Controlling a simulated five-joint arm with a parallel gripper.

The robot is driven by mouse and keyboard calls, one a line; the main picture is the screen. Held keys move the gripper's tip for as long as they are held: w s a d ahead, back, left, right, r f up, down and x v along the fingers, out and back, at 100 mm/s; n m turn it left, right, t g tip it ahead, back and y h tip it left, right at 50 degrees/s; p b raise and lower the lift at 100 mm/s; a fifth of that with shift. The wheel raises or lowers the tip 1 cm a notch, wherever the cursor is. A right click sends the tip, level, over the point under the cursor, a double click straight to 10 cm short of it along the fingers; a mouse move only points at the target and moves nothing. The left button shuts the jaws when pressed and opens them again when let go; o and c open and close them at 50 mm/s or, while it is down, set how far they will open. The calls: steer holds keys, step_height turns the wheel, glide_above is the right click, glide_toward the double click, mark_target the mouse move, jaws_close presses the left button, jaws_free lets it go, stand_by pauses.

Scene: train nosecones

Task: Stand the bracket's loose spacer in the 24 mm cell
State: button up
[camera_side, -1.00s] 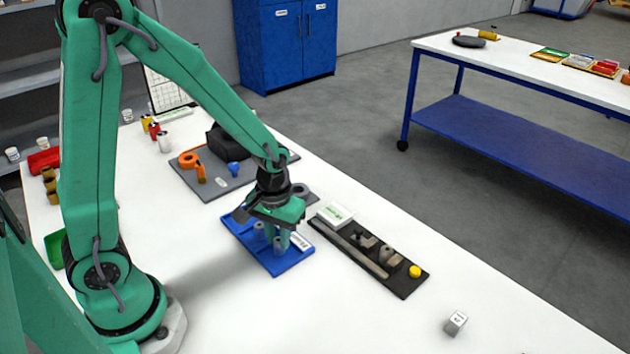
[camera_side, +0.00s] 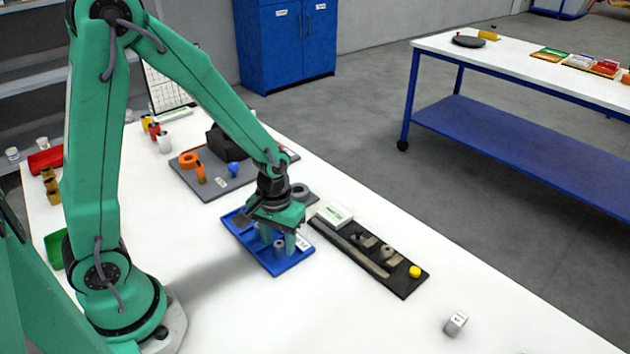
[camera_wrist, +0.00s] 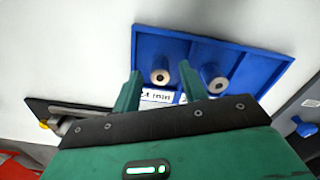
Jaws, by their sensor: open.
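My gripper (camera_side: 277,243) is over the blue tray (camera_side: 244,232), its jaws apart. In the wrist view, my gripper (camera_wrist: 160,69) has one finger on each side of a grey, hollow cylindrical spacer (camera_wrist: 160,76). Whether it touches the spacer is unclear. A second grey spacer (camera_wrist: 217,84) stands to the right in the same blue tray (camera_wrist: 262,62). In the side view a spacer (camera_side: 279,247) shows upright between the fingers. White labels (camera_wrist: 157,95) lie at the tray's edge, but I cannot read a cell size. I cannot tell which part is the bracket.
A black board (camera_side: 405,289) with a bar, small fittings and a yellow cap (camera_side: 415,272) lies right of the tray. A white box (camera_side: 334,215) sits at its far end. A grey mat (camera_side: 205,188) with orange parts lies behind.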

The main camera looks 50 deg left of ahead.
mark_target(279, 244)
steer(key=shift+r, duration=0.15)
step_height(279, 244, up, 12)
stand_by(0.7)
stand_by(0.5)
steer(key=s+a+r+m+t, duration=0.1)
steer(key=s+r+m+t, duration=0.3)
steer(key=s+r, duration=0.5)
steer(key=shift+a+r+t, duration=0.25)
steer(key=shift+t, duration=0.55)
